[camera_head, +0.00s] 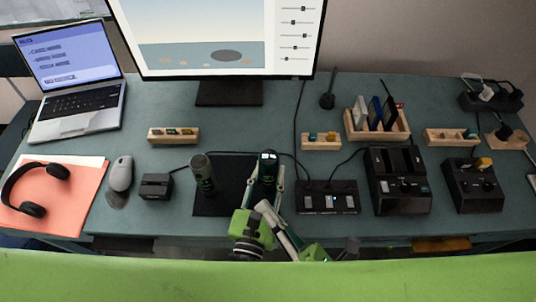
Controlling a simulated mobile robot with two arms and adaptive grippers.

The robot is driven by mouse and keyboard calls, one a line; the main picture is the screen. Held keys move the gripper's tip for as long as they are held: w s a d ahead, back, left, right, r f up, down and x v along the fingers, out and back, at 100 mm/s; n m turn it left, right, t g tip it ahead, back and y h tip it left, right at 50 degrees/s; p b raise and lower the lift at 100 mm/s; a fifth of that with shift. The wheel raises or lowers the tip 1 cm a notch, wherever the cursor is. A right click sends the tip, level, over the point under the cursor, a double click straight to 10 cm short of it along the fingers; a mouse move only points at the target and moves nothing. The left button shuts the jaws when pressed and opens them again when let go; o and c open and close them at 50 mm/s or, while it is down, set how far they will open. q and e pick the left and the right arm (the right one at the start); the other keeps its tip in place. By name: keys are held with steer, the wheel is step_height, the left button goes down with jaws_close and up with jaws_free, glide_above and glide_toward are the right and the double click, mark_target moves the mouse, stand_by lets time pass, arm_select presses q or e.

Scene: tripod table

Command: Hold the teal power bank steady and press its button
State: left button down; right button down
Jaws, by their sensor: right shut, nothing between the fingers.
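My green wrist hides the mat's front right part. My left gripper is not in view.
A dark cylinder (202,173) stands at the mat's left side. A black switch box (328,198) is close on the right, with larger black devices (398,180) beyond. A small black box (156,187) and a mouse (121,173) are left. The monitor stand (229,93) is behind.

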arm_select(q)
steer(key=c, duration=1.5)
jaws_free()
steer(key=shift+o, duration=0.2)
